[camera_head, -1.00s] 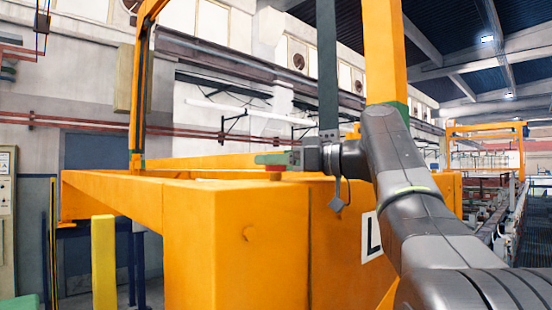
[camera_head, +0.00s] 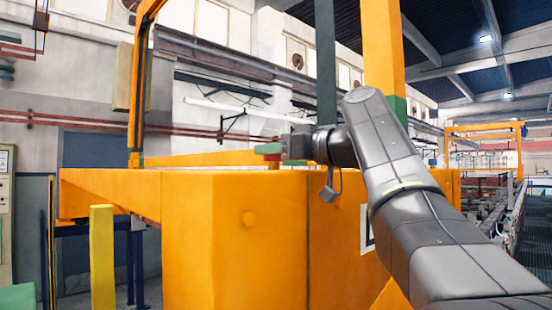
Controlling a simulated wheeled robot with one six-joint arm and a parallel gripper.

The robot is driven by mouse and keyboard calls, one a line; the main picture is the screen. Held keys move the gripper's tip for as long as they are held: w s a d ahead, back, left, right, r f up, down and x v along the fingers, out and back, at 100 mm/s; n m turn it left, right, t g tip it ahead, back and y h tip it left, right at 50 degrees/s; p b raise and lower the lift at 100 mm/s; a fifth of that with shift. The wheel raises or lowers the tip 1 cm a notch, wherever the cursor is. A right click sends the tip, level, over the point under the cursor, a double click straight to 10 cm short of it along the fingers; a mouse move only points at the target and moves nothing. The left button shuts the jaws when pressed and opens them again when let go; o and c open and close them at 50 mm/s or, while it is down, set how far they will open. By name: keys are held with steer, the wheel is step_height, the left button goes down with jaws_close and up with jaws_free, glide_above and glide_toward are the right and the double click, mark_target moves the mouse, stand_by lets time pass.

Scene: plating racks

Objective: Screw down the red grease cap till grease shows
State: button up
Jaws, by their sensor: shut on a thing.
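The red grease cap (camera_head: 272,163) is a small red piece at the top edge of the orange frame (camera_head: 235,215). Only a little of it shows, below the fingertips. My gripper (camera_head: 268,149) comes in from the right, with its green fingertips at the cap. It is shut on the cap, though the contact itself is mostly hidden by the fingers. No grease can be made out at this size.
An orange upright (camera_head: 384,60) and a dark post (camera_head: 326,65) stand close behind my arm. A yellow post (camera_head: 102,257) stands at the lower left. A walkway (camera_head: 520,240) runs along the right.

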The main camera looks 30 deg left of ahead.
steer(key=shift+m+t+h, duration=0.3)
steer(key=shift+m+t, duration=0.6)
steer(key=shift+t, duration=0.5)
steer(key=o, duration=1)
steer(key=shift+c, duration=0.2)
steer(key=b+v, duration=0.4)
steer(key=v, duration=0.9)
steer(key=shift+d, duration=0.35)
steer(key=shift+s, duration=0.15)
